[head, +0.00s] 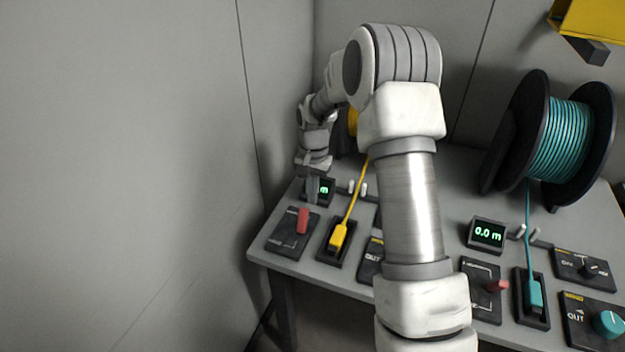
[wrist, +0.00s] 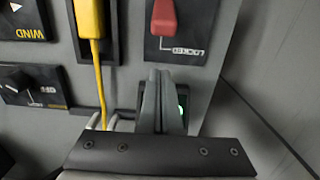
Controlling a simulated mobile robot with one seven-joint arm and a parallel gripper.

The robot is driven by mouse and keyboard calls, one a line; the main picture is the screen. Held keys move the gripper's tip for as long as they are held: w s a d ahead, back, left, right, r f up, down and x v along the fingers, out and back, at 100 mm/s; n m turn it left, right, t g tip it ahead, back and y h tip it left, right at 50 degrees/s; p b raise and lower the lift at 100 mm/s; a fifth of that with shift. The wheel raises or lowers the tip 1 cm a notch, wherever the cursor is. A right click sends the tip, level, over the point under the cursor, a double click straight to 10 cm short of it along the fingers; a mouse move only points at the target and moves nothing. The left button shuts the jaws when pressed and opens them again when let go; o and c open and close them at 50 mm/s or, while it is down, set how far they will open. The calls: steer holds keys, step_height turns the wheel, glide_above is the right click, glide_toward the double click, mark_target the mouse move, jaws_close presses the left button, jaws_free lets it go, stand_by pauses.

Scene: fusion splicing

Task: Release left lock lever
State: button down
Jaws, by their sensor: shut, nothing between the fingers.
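The left lock lever is a red handle (head: 303,221) on a dark plate (head: 281,238) at the table's left front. It also shows in the wrist view as a red lever (wrist: 163,17) above a printed label that seems to read LOCKED. My gripper (head: 311,198) is over the left part of the table, behind the lever and near the small left display. In the wrist view my gripper (wrist: 159,75) has its fingers together, pointing toward the lever plate. A gap separates the fingertips from the red handle. Nothing shows between the fingers.
A yellow connector (head: 337,237) with its cable sits in a slot right of the lever. The left display (head: 323,189) is partly hidden by my gripper. A second red lever (head: 497,286), a teal connector (head: 535,295) and a teal spool (head: 560,140) are at right. A wall stands at left.

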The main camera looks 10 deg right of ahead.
mark_target(303, 220)
steer(key=shift+s+a+r, duration=0.35)
steer(key=shift+s+a, duration=0.2)
steer(key=shift+s, duration=0.2)
steer(key=shift+s+a+r, duration=0.3)
steer(key=shift+s+a, duration=0.25)
steer(key=shift+s, duration=0.2)
steer(key=shift+a+b, duration=0.1)
steer(key=shift+b, duration=0.3)
steer(key=shift+s+t+h, duration=0.1)
steer(key=shift+t+h, duration=0.2)
steer(key=shift+t, duration=0.1)
